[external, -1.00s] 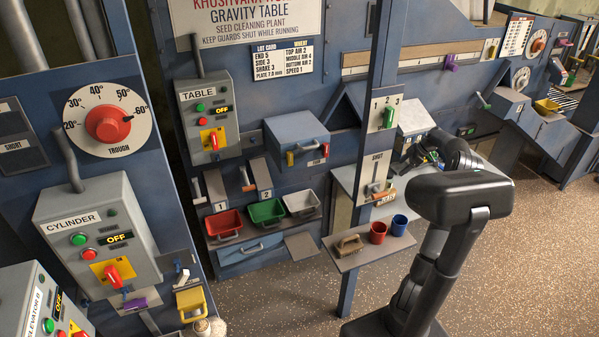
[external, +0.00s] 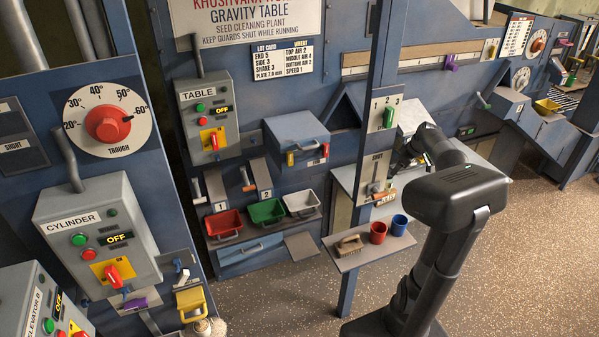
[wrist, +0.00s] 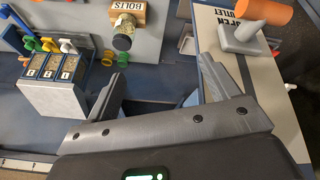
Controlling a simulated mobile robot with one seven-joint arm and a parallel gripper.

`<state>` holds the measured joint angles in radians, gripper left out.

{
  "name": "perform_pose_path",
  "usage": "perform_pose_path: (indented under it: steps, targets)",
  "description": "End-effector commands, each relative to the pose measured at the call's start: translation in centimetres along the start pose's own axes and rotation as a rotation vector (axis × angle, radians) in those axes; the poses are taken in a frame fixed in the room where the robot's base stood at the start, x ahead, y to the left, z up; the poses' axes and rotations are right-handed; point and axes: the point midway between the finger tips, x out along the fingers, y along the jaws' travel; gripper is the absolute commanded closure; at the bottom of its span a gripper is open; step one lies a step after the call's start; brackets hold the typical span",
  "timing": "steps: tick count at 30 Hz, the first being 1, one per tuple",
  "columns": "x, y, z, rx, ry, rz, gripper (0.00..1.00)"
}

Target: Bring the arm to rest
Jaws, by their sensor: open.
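My arm (external: 455,200) stands at the right of the external view, bent, with its forearm reaching toward the blue machine. In the external view my gripper is small, dark and partly hidden beside the blue post. In the wrist view my gripper (wrist: 160,72) is open. Its two dark fingers are spread wide with nothing between them.
In the external view a small shelf (external: 365,252) holds a brush, a red cup and a blue cup.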

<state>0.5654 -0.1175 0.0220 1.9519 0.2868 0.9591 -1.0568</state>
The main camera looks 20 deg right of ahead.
Motion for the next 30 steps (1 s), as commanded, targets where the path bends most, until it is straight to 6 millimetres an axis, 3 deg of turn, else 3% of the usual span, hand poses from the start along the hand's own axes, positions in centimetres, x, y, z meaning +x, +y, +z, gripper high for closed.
perform_pose_path:
  steps: [8, 15, 21, 30]
  targets:
    - [-2.6, -11.1, 1.4, 0.135, 0.014, 0.021, 0.19]
    - [-3.2, -20.0, 5.2, 0.264, 0.03, 0.026, 0.19]
    - [-2.9, -23.9, 8.2, 0.349, 0.051, 0.027, 0.19]
    - [-2.7, -25.0, 9.4, 0.382, 0.057, 0.027, 0.19]
